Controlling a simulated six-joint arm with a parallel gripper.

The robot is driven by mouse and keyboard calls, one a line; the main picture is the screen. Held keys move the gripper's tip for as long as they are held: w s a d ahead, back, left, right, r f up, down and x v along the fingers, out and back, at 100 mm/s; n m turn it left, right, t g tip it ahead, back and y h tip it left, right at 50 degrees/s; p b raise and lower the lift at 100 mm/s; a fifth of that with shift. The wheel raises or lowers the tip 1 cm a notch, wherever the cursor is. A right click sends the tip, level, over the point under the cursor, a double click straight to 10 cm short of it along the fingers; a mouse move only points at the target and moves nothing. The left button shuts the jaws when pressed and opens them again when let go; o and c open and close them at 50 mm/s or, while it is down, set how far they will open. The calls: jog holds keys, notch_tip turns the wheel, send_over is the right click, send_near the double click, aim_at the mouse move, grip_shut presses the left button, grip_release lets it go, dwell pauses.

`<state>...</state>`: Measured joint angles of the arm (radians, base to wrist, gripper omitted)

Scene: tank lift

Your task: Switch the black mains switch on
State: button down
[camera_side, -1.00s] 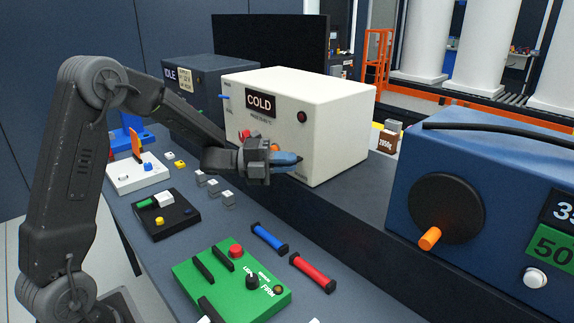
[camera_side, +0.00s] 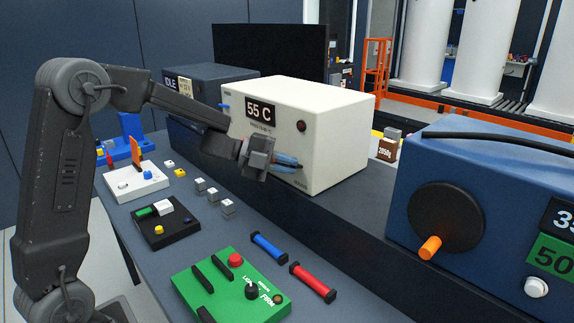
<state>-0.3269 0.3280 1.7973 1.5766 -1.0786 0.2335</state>
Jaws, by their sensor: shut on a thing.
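A white box (camera_side: 318,156) stands at the centre, its small black display (camera_side: 260,112) reading "55 C". A dark red round part (camera_side: 301,126) is at the upper right of its front. My gripper (camera_side: 288,163) is at the lower front of this box. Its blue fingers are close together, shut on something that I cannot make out. I cannot tell whether the fingertips touch the box. I see no black mains switch that I can pick out with certainty; the gripper covers part of the box's front.
A blue machine with an orange handle (camera_side: 430,247) stands at the right. A green panel (camera_side: 232,286), a blue bar (camera_side: 269,246) and a red bar (camera_side: 312,282) lie on the bench in front. A white panel (camera_side: 137,183) and a black panel (camera_side: 163,223) lie at the left.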

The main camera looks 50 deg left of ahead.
jog(key=c, duration=1.5)
grip_release()
jog(key=v, duration=1.3)
jog(key=shift+s+a, duration=0.3)
